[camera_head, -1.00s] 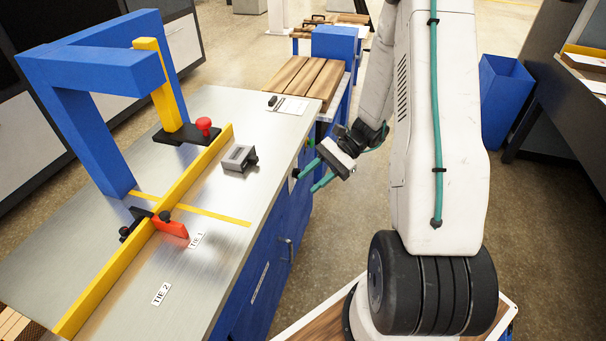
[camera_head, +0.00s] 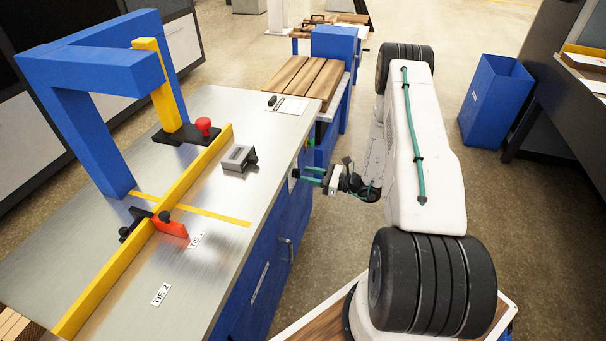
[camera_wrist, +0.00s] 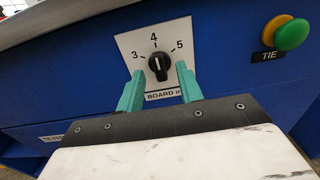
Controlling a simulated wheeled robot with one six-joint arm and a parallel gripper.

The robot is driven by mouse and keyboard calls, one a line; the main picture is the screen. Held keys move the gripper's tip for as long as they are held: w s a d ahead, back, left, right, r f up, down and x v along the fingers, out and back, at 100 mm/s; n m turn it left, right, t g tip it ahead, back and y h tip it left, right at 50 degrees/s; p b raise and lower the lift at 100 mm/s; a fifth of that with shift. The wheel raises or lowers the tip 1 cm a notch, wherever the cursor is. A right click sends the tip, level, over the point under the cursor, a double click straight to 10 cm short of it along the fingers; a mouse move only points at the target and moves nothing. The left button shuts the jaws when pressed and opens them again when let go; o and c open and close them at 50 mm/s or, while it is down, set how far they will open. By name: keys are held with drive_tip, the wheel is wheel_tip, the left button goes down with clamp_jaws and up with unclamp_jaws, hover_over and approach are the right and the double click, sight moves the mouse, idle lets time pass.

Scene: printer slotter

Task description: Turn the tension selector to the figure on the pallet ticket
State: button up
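In the wrist view a black selector knob (camera_wrist: 158,66) sits on a white plate (camera_wrist: 180,36) marked 3, 4 and 5, on the blue machine front. Its white pointer line aims up toward 4. The plate's lower wording starts with "BOARD" and is partly hidden. My gripper (camera_wrist: 160,69) is open, its teal fingers either side of the knob; I cannot tell if they touch it. In the head view my gripper (camera_head: 306,175) points left at the bench side. A white paper with a dark clip (camera_head: 289,108) lies on the benchtop's far corner; its print is too small to read.
A green button on a yellow collar (camera_wrist: 291,34), labelled TIE, is right of the plate. The steel bench (camera_head: 215,200) holds a yellow fence (camera_head: 100,292), a blue arch (camera_head: 85,75) and a small grey box (camera_head: 238,158). A blue bin (camera_head: 495,100) stands at right.

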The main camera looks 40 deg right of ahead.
sight(297, 173)
drive_tip(key=shift+x, duration=1.45)
clamp_jaws()
drive_tip(key=shift+n, duration=0.3)
drive_tip(key=n, duration=1.1)
drive_tip(key=shift+s+f, duration=0.1)
drive_tip(key=shift+n, duration=0.3)
